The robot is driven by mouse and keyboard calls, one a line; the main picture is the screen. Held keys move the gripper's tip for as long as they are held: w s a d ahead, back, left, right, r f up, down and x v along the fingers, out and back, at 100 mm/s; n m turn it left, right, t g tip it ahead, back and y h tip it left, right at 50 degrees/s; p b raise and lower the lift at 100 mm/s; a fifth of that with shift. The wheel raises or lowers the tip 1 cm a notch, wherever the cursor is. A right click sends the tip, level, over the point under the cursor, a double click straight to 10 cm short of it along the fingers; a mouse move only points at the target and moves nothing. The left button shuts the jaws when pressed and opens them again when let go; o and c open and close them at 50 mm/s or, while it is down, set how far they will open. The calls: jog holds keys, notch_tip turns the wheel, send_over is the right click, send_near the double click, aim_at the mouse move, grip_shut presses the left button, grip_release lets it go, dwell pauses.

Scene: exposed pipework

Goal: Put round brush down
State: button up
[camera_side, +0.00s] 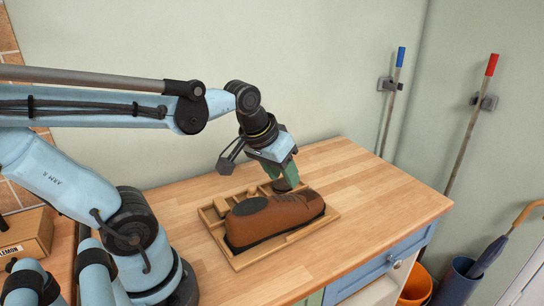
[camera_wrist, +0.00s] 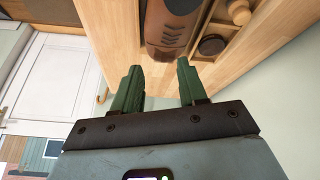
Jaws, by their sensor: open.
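The round brush (camera_wrist: 212,45), a dark round piece, appears to lie in a compartment of the wooden tray (camera_wrist: 247,40) in the wrist view, beside the brown shoe (camera_wrist: 172,25). In the side view a dark round part (camera_side: 282,186), probably the same brush, shows just under my gripper (camera_side: 283,174) behind the shoe (camera_side: 275,215). My gripper's green fingers (camera_wrist: 158,68) are apart with nothing between them. In the wrist view the brush is past the right fingertip; I cannot tell whether they touch.
The tray (camera_side: 325,222) lies on a wooden worktop (camera_side: 385,195) with free room to its right. Another wooden piece (camera_wrist: 238,12) is in the tray. Two handled poles lean at the wall; an orange bucket (camera_side: 415,285) and a blue bin (camera_side: 456,284) stand at lower right.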

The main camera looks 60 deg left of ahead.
jog(key=d+m, duration=0.1)
jog(key=d+m+t, duration=0.1)
jog(key=d, duration=0.1)
jog(key=d+m+t, duration=0.1)
jog(key=m, duration=0.1)
jog(key=shift+s+d+f+h, duration=0.2)
jog(key=shift+s+f+h, duration=0.05)
jog(key=shift+h, duration=0.15)
dwell(0.8)
